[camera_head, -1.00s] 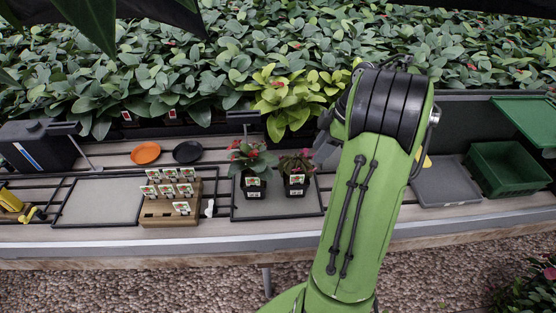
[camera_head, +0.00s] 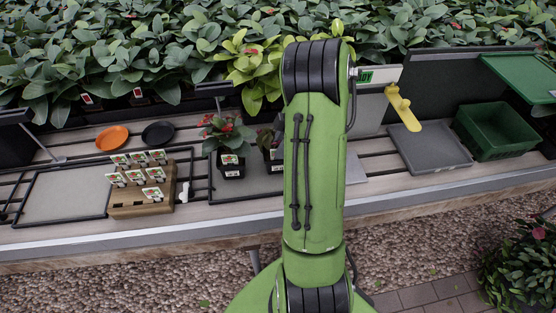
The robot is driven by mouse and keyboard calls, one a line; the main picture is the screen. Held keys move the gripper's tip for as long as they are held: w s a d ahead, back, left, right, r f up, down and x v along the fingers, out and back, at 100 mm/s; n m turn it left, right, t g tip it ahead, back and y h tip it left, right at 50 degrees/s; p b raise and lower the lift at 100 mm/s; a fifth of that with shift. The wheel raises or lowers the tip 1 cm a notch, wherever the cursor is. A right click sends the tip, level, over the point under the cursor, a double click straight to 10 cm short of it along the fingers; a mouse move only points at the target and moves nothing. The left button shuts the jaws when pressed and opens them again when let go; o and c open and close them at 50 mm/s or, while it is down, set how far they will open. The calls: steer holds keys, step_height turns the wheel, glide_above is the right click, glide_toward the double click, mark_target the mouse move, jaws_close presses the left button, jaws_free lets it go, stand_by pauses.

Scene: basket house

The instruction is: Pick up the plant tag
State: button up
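Several plant tags with white faces and red-green pictures stand in a slotted wooden block on the left half of the bench. One plant tag (camera_head: 152,193) stands alone in the front row, with the others behind it. The wooden block (camera_head: 128,211) has empty slots at its front. Another tag (camera_head: 229,159) is on the pot of the red-flowered plant. My green arm rises through the middle of the view, right of the block. My gripper is hidden behind the arm, so its opening and contents do not show.
A red-flowered potted plant (camera_head: 222,132) stands between the block and my arm; a second pot is partly hidden. Orange (camera_head: 112,138) and black (camera_head: 158,133) saucers lie behind the block. A yellow tool (camera_head: 403,107), grey tray (camera_head: 430,150) and green crate (camera_head: 514,146) are on the right.

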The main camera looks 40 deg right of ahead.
steer(key=shift+x, duration=1.05)
steer(key=shift+r, duration=0.1)
jaws_close()
